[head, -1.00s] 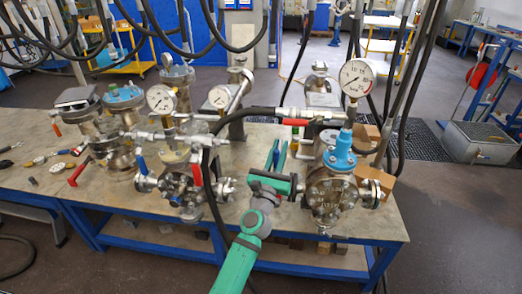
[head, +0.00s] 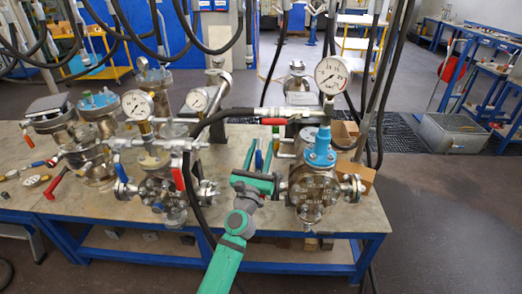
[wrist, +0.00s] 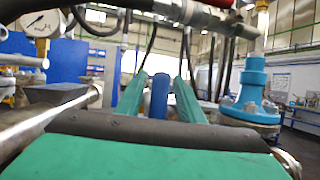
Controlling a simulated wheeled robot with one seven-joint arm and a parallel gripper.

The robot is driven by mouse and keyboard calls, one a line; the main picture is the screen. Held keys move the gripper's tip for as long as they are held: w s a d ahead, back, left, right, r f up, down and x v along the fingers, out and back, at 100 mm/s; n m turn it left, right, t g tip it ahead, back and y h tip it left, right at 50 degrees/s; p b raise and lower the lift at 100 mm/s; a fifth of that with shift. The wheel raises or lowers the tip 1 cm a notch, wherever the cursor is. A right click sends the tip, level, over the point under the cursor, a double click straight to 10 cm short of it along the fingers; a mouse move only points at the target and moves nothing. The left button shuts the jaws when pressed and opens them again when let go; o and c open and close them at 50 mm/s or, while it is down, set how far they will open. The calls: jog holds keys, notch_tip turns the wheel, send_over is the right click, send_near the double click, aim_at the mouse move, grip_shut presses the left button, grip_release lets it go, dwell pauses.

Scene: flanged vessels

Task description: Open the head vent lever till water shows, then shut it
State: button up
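The right-hand flanged vessel (head: 318,190) stands near the table's right end, with a blue top fitting (head: 320,150) and a pressure gauge (head: 332,75). The blue fitting also shows at right in the wrist view (wrist: 252,92). A red lever (head: 279,122) lies along the pipe left of the gauge. My gripper (head: 257,158) is left of the vessel, its green fingers pointing away. In the wrist view its fingers (wrist: 160,92) are apart, with an upright blue bar (wrist: 159,100) between them. Narrow gaps show beside the bar; contact cannot be told. No water is visible.
More vessels, gauges (head: 137,104) and red and blue levers (head: 178,178) crowd the bench to the left. A black hose (head: 190,160) hangs close left of my arm. Cardboard boxes (head: 357,178) sit behind the right vessel.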

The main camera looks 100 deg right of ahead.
aim_at(258, 161)
jog(key=shift+w+a+f, duration=0.3)
jog(key=shift+a, duration=0.2)
jog(key=shift+v, duration=4.8)
jog(key=shift+s, duration=0.1)
